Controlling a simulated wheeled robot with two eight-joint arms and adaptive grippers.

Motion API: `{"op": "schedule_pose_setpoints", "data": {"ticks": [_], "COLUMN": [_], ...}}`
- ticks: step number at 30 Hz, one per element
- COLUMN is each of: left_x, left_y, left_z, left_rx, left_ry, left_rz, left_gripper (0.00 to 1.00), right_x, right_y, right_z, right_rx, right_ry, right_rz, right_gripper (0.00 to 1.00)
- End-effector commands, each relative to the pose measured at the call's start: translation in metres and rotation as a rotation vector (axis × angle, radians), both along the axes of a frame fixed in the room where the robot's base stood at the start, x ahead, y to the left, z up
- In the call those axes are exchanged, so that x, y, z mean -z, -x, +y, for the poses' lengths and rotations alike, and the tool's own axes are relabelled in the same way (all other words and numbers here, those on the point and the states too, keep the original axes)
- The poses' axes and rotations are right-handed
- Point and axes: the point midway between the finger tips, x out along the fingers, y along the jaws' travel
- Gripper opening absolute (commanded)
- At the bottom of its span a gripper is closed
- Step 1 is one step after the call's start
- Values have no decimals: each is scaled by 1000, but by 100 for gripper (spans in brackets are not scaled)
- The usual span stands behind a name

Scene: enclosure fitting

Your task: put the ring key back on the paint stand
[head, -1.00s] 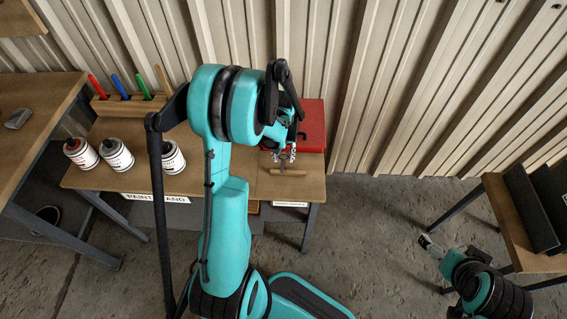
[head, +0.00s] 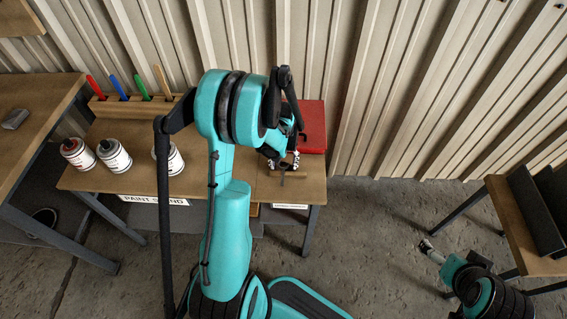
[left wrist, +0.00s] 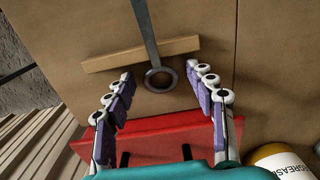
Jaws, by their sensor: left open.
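The ring key (left wrist: 159,79), a grey metal strip with a ring at one end, lies across a light wooden bar (left wrist: 110,61) on the tabletop in the left wrist view. My left gripper (left wrist: 160,72) is open, with its fingers on either side of the ring and not closed on it. In the head view my left gripper (head: 282,162) is over the right part of the table, and the key is a small dark strip below it. The paint stand (head: 105,179) is the table section with the "PAINT STAND" sign. My right gripper (head: 427,245) is low at the right, its jaws unclear.
A red box (head: 313,127) stands behind my left gripper. White cans (head: 115,156) stand on the paint stand, with a rack of coloured handles (head: 125,105) behind. A yellow can (left wrist: 280,163) labelled grease shows in the left wrist view. Another table (head: 515,215) is at right.

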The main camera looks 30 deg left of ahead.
Motion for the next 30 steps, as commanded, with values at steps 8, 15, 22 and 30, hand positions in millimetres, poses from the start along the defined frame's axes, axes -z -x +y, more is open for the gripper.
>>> {"op": "schedule_pose_setpoints", "data": {"ticks": [8,15,22,30], "left_x": [-37,-91,-119,-166], "left_y": [0,0,0,11], "left_z": [0,0,-1,-34], "left_rx": [0,0,0,88], "left_ry": [0,0,0,-31], "left_rz": [0,0,0,-89], "left_gripper": [55,55,55,55], "right_x": [-18,-39,-48,-48], "right_y": [0,0,0,0], "right_z": [0,0,0,0], "right_rx": [0,0,0,0], "right_ry": [0,0,0,0], "right_rz": [0,0,0,0], "right_gripper": [96,96,96,96]}}
